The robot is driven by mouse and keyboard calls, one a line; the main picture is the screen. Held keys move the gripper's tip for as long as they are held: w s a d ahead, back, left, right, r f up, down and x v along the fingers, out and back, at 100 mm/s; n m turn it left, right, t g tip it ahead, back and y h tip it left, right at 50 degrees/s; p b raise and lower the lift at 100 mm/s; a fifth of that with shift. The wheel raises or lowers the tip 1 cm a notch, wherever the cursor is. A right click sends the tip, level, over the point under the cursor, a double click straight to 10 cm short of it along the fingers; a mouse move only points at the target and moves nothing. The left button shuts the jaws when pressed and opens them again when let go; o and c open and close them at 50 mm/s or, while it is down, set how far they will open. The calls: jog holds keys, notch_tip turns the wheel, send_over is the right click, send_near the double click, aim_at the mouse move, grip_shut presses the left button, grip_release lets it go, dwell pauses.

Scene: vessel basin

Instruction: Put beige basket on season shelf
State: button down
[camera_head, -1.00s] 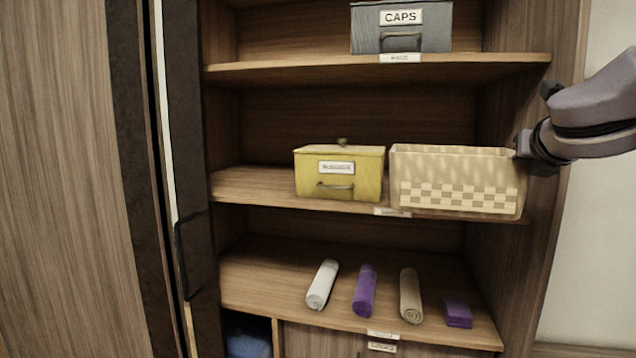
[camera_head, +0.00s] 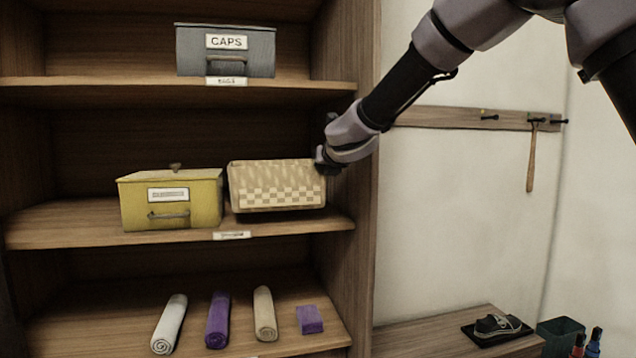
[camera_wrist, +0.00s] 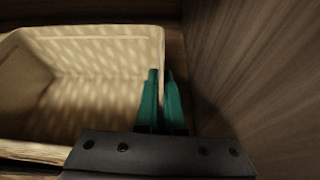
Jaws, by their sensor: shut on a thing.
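The beige basket (camera_head: 277,186), woven with a checkered band, is within the middle shelf bay, right of a yellow lidded box (camera_head: 190,205). It looks slightly tilted, and I cannot tell whether its base fully rests on the board. The middle shelf (camera_head: 300,228) has a small label (camera_head: 231,235) on its front edge, too blurred to read. My gripper (camera_head: 325,158) is at the basket's right end, shut on its rim. In the wrist view, the green fingers (camera_wrist: 162,105) are at the right wall of the empty-looking basket (camera_wrist: 95,85).
The cabinet's right side wall (camera_wrist: 245,70) is close beside my fingers. A grey CAPS box (camera_head: 226,52) sits on the shelf above. Several rolled towels, including a white one (camera_head: 169,324), lie below. A bench (camera_head: 440,335) and a hook rail (camera_head: 470,119) are at right.

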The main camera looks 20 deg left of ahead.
jog(key=shift+w+a, duration=0.35)
jog(key=shift+w, duration=0.2)
jog(key=shift+w+a, duration=0.3)
jog(key=shift+w, duration=0.2)
jog(key=shift+f, duration=1.8)
jog(key=c, duration=1)
grip_release()
jog(key=shift+c, duration=0.2)
